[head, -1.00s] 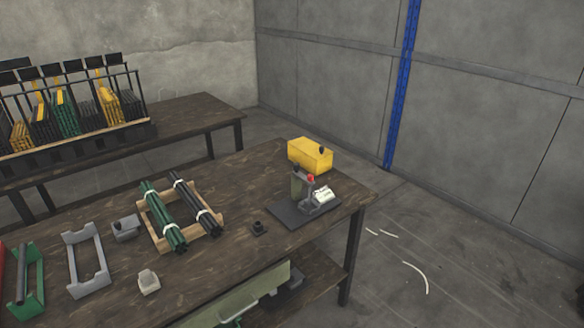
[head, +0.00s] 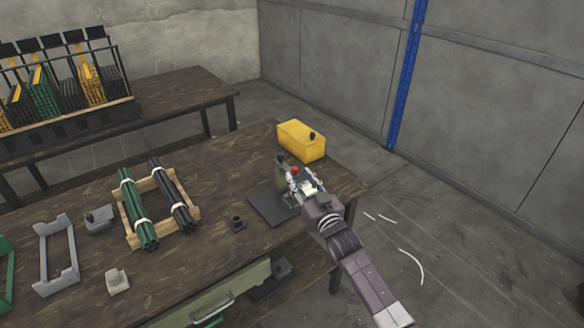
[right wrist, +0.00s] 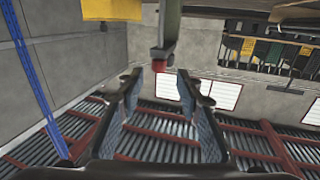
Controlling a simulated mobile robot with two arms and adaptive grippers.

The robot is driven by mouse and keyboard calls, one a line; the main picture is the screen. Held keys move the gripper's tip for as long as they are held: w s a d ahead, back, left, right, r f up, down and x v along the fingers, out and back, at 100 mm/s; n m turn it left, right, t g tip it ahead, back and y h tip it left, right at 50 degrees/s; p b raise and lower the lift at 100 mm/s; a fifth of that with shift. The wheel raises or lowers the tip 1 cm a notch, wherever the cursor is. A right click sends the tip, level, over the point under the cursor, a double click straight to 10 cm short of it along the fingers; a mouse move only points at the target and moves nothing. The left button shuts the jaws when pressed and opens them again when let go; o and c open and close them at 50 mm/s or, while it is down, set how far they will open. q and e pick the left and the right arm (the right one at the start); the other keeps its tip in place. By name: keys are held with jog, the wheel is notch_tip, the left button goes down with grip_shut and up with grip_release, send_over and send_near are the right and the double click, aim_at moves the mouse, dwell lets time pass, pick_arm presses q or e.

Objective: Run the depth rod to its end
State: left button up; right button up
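The rivet press stands on a dark base plate (head: 268,208) at the right end of the workbench. It has a grey-green upright (head: 281,174) and a red knob (head: 295,170) near its top. My right gripper (head: 302,183) is at the press from the right and hides much of it. In the right wrist view, its fingers (right wrist: 160,78) are spread, with the red knob (right wrist: 158,67) between or just beyond the tips and a visible gap on each side. I cannot tell which part is the depth rod. My left gripper is not in view.
A yellow box (head: 301,142) stands just behind the press. A small dark block (head: 238,223) sits left of it, near a wooden rack (head: 129,232) of green and black rods. Grey holders (head: 57,254) stand farther left.

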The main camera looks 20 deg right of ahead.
aim_at(296, 171)
jog(key=w, duration=0.3)
jog(key=shift+w+a+f, duration=0.1)
jog(key=shift+w+f, duration=0.05)
jog(key=shift+w, duration=0.25)
jog(key=shift+w+a, duration=0.1)
jog(key=shift+w, duration=0.6)
grip_shut()
